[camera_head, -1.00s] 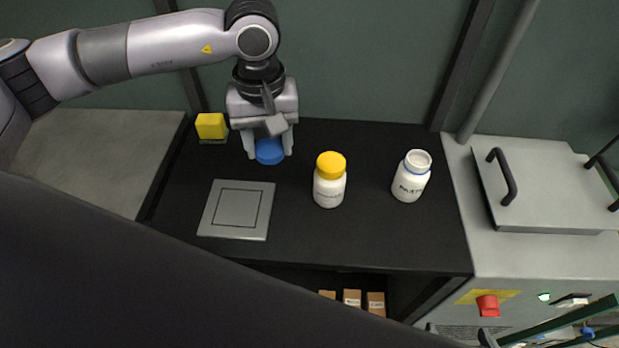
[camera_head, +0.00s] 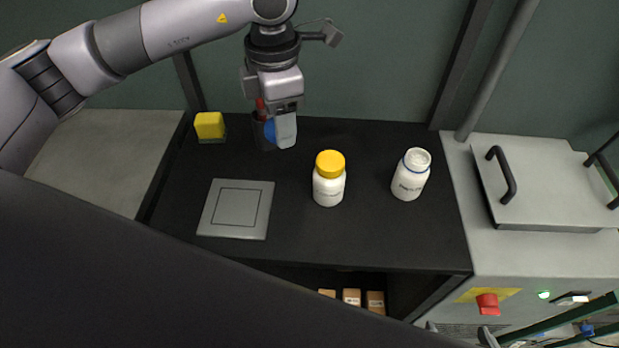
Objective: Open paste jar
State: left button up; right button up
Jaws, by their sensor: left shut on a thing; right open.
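My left gripper (camera_head: 276,133) is at the back of the black table, turned sideways. It is shut on a blue lid (camera_head: 269,131), which is partly hidden by the nearer finger. The white jar with a blue ring at its neck (camera_head: 411,175) stands upright at the right, without a lid, its white mouth showing. A white jar with a yellow lid (camera_head: 329,178) stands upright in the middle, closed. My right gripper (camera_head: 460,335) shows only as two grey fingertips at the bottom edge, apart, with nothing seen between them.
A dark cup (camera_head: 259,140) with something red in it stands behind the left gripper. A yellow sponge-like block (camera_head: 210,126) is at the back left. A grey square plate (camera_head: 236,209) lies front left. A grey machine (camera_head: 548,185) with black handles borders the right. The table's front right is clear.

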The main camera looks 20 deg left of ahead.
pick_arm(q)
jog(key=n, duration=0.2)
jog(key=r+n, duration=0.1)
jog(key=n, duration=0.2)
jog(key=shift+w+d, duration=0.15)
jog(key=shift+d, duration=0.05)
jog(key=n, duration=0.2)
jog(key=r+n, duration=0.1)
jog(key=n, duration=0.2)
jog(key=shift+w+d+n, duration=0.1)
jog(key=shift+d+n, duration=0.05)
jog(key=shift+n, duration=0.15)
jog(key=n, duration=0.3)
jog(key=r+n, duration=0.1)
jog(key=n, duration=0.2)
jog(key=shift+d+n, duration=0.2)
jog(key=shift+n, duration=0.2)
jog(key=n, duration=0.5)
jog(key=shift+r, duration=0.35)
jog(key=b, duration=0.2)
send_over(293, 191)
notch_tip(293, 191, down, 14)
jog(key=shift+f, duration=2.95)
jog(key=shift+f, duration=0.1)
jog(key=o, duration=0.8)
jog(key=shift+o, duration=0.4)
